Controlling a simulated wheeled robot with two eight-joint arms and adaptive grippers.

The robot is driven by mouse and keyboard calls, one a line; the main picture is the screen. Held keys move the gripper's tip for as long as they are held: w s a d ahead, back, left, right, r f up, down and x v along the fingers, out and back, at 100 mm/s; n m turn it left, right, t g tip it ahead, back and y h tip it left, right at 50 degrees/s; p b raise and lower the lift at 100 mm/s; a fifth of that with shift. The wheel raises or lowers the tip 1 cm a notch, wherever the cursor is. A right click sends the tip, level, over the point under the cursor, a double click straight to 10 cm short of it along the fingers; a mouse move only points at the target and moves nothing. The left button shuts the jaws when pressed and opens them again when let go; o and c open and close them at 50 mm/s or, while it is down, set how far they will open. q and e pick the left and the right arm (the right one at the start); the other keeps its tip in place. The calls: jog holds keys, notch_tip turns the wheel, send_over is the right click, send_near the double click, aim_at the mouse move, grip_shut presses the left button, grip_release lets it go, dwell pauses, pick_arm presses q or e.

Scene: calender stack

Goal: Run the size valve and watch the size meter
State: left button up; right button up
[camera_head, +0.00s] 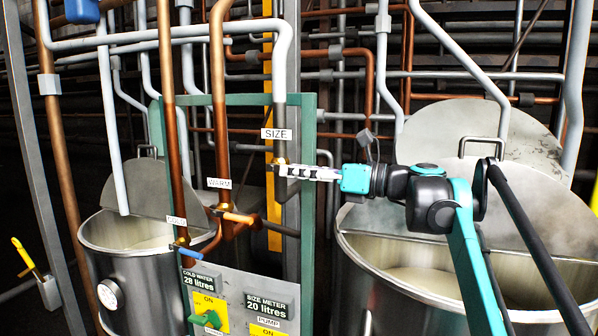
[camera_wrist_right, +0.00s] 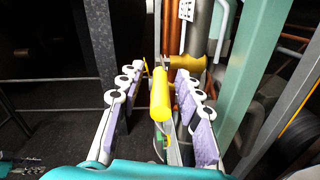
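The size valve (camera_head: 279,162) is a brass body on the pipe below the SIZE label (camera_head: 276,134). It also shows in the right wrist view (camera_wrist_right: 188,62), with its yellow lever handle (camera_wrist_right: 160,97) pointing toward the camera. My right gripper (camera_head: 287,171) is at the valve and hides the handle in the head view. In the right wrist view its fingers (camera_wrist_right: 158,82) are spread on both sides of the handle, with gaps visible. The size meter (camera_head: 268,304) on the panel reads 20 litres. My left gripper is not in view.
A cold water meter (camera_head: 195,280) reads 28 litres. A WARM valve with an orange handle (camera_head: 238,217) and a blue handle (camera_head: 190,253) are left of the size valve. Steel vats stand left (camera_head: 130,280) and right (camera_head: 400,300). A green post (camera_head: 308,210) runs close beside the gripper.

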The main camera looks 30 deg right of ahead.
grip_shut()
